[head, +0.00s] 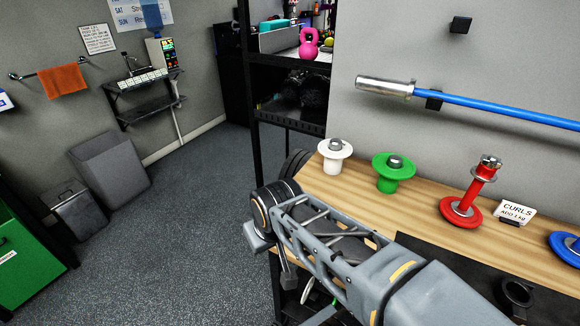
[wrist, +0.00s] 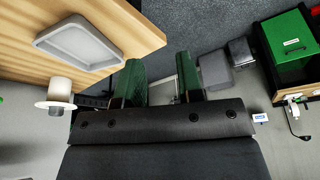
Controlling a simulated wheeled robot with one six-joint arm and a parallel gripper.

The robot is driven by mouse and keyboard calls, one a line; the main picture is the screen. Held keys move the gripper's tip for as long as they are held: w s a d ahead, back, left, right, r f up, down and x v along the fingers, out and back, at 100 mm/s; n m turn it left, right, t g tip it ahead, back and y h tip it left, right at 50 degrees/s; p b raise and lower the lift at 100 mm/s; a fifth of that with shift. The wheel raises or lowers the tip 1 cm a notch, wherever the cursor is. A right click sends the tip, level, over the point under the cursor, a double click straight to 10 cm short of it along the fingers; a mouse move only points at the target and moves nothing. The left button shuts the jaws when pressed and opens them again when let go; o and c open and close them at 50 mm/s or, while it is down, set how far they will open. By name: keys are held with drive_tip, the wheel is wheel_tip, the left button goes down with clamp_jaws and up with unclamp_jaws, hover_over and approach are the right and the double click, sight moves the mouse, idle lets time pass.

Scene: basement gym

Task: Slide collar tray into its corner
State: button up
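A shallow grey tray (wrist: 80,45) with a pale raised rim lies on the wooden bench top, in the upper left of the wrist view, close to the bench edge. I cannot make out the tray in the head view, where my arm covers part of the bench. My gripper (wrist: 160,82) shows in the wrist view as two dark green fingers standing apart, with nothing between them. It is beside the tray, to its right in the picture, and looks clear of it. In the head view I cannot make out the fingers.
On the bench (head: 312,178) stand a white spool (head: 334,156), a green spool (head: 394,174), a red stand (head: 468,203) and a CURLS sign (head: 515,212). The white spool is also near the tray in the wrist view (wrist: 60,88). A black rack post (head: 249,95) rises behind.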

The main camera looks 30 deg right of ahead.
drive_tip(key=w+d+r+n+g+p, duration=0.1)
drive_tip(key=w+d+r+n+g, duration=0.15)
drive_tip(key=w+d+n, duration=0.55)
drive_tip(key=w+d+f+n+g+p, duration=0.1)
drive_tip(key=w+d+f+n, duration=0.1)
drive_tip(key=w+d+n, duration=0.8)
drive_tip(key=shift+w+d+n, duration=0.35)
drive_tip(key=shift+w+n, duration=0.05)
drive_tip(key=shift+n, duration=0.6)
drive_tip(key=shift+f, duration=0.15)
wheel_tip(320, 180, down, 14)
drive_tip(key=shift+r+p, duration=0.15)
drive_tip(key=shift+p, duration=0.4)
clamp_jaws()
